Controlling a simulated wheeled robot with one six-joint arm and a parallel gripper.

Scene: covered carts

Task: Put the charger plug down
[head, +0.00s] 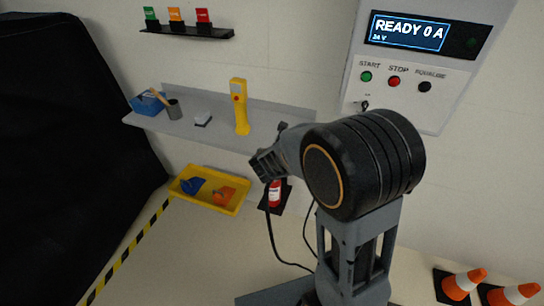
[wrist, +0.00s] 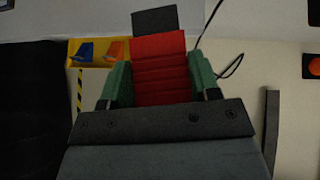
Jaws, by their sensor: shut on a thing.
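The charger plug (wrist: 160,62) is a red ribbed block in the wrist view. It sits between the green pads of my gripper (wrist: 160,84), which is shut on it. A dark grey rectangle (wrist: 155,18) shows beyond the plug; I cannot tell whether the two touch. In the head view my gripper (head: 266,166) is in front of the grey shelf's lower edge. Just below it is a red item with a pale mark (head: 275,195) against a black plate (head: 285,202); my gripper hides its top, so I cannot tell if it is the plug.
A yellow tray (head: 236,206) with blue and orange things lies to the left. A grey shelf (head: 282,112) holds a yellow handheld device (head: 240,106), a blue box and a cup. A dark cable (head: 271,240) hangs below my gripper.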

